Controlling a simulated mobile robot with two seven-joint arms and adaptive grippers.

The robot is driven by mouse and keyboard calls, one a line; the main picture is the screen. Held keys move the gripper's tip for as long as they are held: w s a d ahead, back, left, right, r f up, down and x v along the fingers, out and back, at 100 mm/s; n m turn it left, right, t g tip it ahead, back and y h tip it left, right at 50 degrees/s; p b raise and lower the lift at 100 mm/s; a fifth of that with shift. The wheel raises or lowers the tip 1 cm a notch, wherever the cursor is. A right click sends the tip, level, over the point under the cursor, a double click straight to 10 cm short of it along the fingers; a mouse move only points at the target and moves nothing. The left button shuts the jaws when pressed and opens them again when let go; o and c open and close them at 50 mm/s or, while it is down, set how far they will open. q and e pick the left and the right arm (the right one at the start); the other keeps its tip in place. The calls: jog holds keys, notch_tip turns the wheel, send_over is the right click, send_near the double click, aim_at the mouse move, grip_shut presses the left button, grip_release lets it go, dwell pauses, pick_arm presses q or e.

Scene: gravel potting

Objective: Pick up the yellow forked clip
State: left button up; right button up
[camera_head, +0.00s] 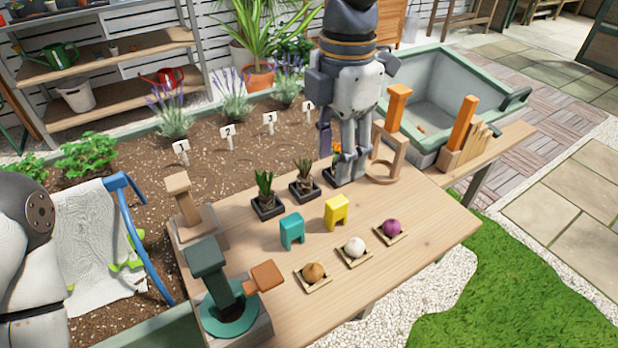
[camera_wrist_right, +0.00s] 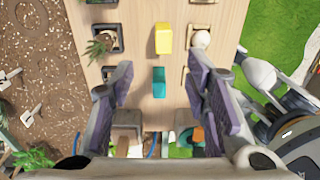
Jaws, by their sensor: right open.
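The yellow forked clip (camera_head: 337,212) stands upright on the wooden table, with its prongs down. It also shows in the right wrist view (camera_wrist_right: 163,38), ahead of my right fingertips. A teal forked clip (camera_head: 292,231) stands to its left in the head view; in the right wrist view the teal clip (camera_wrist_right: 158,82) lies between the open fingers as seen from above. My right gripper (camera_head: 345,170) is above the table, behind the yellow clip in the head view. Its jaws (camera_wrist_right: 162,62) are wide apart and empty. My left arm shows at the left edge; its gripper is out of view.
Several small potted plants (camera_head: 268,207) stand near the gripper. A brown bulb (camera_head: 313,271), a white bulb (camera_head: 354,247) and a purple bulb (camera_head: 391,228) sit on small trays in front. Wooden stands with orange tools (camera_head: 397,105) are at the right. A dark green stand (camera_head: 215,280) is front left.

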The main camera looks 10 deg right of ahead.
aim_at(337, 201)
jog(key=f, duration=0.1)
jog(key=s+f, duration=0.1)
jog(key=shift+s+d+f, duration=0.15)
jog(key=shift+s+f, duration=0.05)
jog(key=shift+f, duration=0.15)
jog(key=f, duration=0.8)
jog(key=shift+w+d+b, duration=0.1)
jog(key=shift+w+b, duration=0.2)
jog(key=shift+w, duration=0.1)
pick_arm(q)
jog(key=shift+s+f, duration=0.3)
jog(key=shift+s, duration=0.55)
pick_arm(e)
jog(key=shift+r, duration=0.1)
grip_shut()
